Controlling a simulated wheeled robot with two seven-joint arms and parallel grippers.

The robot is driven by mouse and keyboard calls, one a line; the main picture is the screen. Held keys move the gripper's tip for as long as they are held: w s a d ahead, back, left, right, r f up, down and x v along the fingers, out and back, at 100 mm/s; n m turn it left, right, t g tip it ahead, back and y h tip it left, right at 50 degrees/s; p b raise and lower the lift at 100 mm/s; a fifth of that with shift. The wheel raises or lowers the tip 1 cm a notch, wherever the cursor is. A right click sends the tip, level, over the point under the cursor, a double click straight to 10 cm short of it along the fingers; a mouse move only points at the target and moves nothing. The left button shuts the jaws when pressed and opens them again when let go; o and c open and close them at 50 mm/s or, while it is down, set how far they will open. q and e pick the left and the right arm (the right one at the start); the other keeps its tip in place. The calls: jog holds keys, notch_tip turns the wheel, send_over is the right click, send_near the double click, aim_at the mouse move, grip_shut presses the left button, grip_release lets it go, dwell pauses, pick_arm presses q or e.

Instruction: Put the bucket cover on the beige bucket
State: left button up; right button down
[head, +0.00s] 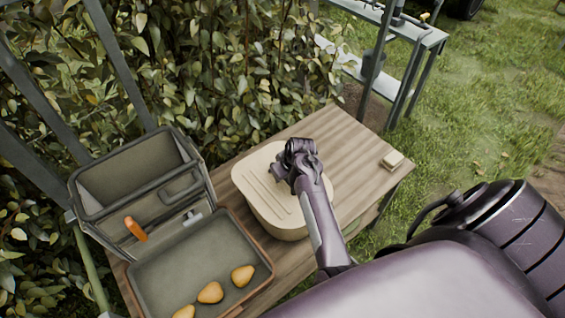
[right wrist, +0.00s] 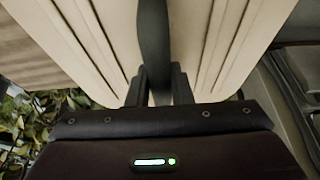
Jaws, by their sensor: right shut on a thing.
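The beige bucket cover (head: 262,184) has long ridges and lies flat over the beige bucket (head: 288,234) on the wooden table. Cover and bucket look roughly lined up; I cannot tell whether the cover is fully seated. My right gripper (head: 298,160) is over the cover's far right part. In the right wrist view the gripper (right wrist: 160,85) is shut on the dark strap-like handle (right wrist: 153,35) in the middle of the ridged cover (right wrist: 220,40). Most of the bucket is hidden under the cover. My left gripper is out of view.
A grey tray (head: 185,268) with pears (head: 210,292) lies left of the bucket. Behind it stands an open grey bin (head: 135,170) with an orange-handled tool (head: 135,228). A small pale block (head: 392,160) sits on the table's right side. The table (head: 345,150) is clear between block and bucket.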

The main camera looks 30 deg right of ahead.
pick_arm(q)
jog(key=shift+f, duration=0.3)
pick_arm(e)
jog(key=shift+f, duration=0.2)
jog(key=shift+f, duration=0.15)
jog(key=c, duration=1.3)
grip_release()
jog(key=shift+f, duration=0.1)
jog(key=shift+r, duration=0.25)
jog(key=b+v, duration=0.1)
jog(key=v, duration=1.1)
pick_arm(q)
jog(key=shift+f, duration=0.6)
